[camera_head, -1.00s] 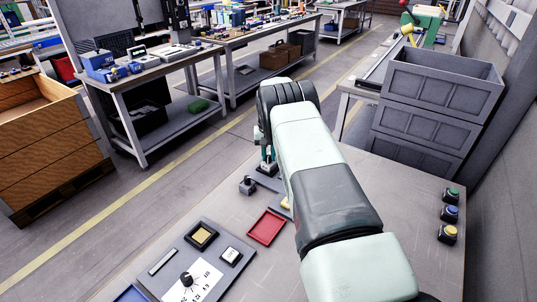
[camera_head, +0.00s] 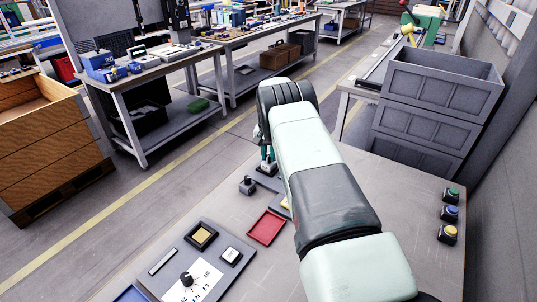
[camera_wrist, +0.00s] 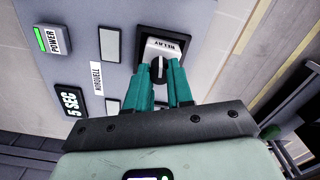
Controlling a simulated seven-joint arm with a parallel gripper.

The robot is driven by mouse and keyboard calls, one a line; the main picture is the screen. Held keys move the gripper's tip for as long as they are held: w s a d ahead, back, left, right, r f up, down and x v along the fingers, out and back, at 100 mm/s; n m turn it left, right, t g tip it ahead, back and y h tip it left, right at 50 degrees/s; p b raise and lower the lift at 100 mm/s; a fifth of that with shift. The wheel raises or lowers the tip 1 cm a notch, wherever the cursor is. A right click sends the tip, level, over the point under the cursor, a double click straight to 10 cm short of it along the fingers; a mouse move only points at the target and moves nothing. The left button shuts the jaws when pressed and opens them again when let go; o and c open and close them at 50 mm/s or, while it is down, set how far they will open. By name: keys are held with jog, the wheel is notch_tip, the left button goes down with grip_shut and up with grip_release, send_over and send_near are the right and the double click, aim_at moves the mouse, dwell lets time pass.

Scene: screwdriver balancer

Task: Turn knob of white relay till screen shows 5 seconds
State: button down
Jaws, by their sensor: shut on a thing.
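The screen (camera_wrist: 70,101) is a black display left of the relay and reads "5 SEC". In the head view, my arm hides the relay and most of my gripper; only a bit of teal (camera_head: 267,160) shows.
In the wrist view, a green-lit POWER indicator (camera_wrist: 46,40) is on the panel. In the head view, a red tray (camera_head: 266,227), a grey board with a dial (camera_head: 187,279) and a yellow button (camera_head: 449,233) are on the table. Grey crates (camera_head: 430,110) stand behind.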

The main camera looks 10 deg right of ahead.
aim_at(268, 156)
dwell(0.5)
jog(key=c, duration=1)
grip_release()
jog(key=shift+r, duration=0.1)
notch_tip(268, 156, up, 11)
jog(key=shift+f, duration=0.15)
